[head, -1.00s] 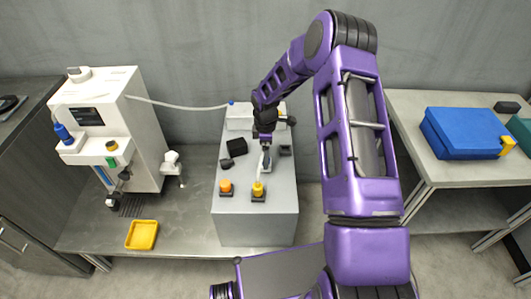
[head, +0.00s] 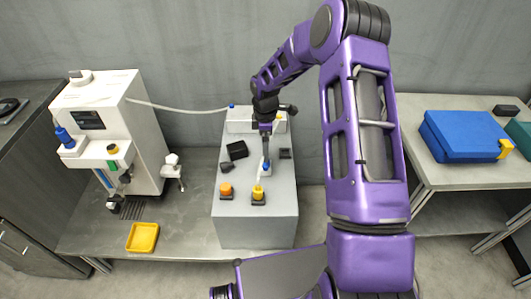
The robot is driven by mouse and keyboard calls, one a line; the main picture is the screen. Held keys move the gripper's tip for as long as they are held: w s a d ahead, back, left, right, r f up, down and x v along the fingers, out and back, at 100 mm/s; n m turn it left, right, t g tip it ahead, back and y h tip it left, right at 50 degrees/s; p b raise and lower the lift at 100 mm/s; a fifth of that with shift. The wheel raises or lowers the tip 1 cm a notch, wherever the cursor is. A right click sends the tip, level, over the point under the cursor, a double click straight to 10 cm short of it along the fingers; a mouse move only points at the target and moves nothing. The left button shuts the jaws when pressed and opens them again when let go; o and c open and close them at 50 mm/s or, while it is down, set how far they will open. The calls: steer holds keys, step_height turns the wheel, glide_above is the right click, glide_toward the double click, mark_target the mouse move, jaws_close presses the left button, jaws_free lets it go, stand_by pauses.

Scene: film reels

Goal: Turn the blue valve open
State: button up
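My gripper (head: 266,155) points down over the top of the grey box (head: 255,222). A small white and blue piece (head: 266,168), which may be the blue valve, shows right below the fingertips. The gripper hides part of it, so its handle direction and any contact are unclear. The fingers are too small to tell open from shut. An orange knob (head: 226,189) and a yellow knob (head: 258,191) stand on dark bases at the box's near edge.
Dark blocks (head: 237,150) sit left of my gripper on the box. A white machine (head: 115,125) with a blue knob (head: 64,137) and a hose stands left. A yellow tray (head: 143,237) lies on the bench. A blue case (head: 463,135) is on the right table.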

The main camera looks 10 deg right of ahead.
step_height(320, 180, up, 12)
steer(key=p, duration=0.1)
steer(key=shift+w, duration=0.1)
stand_by(0.4)
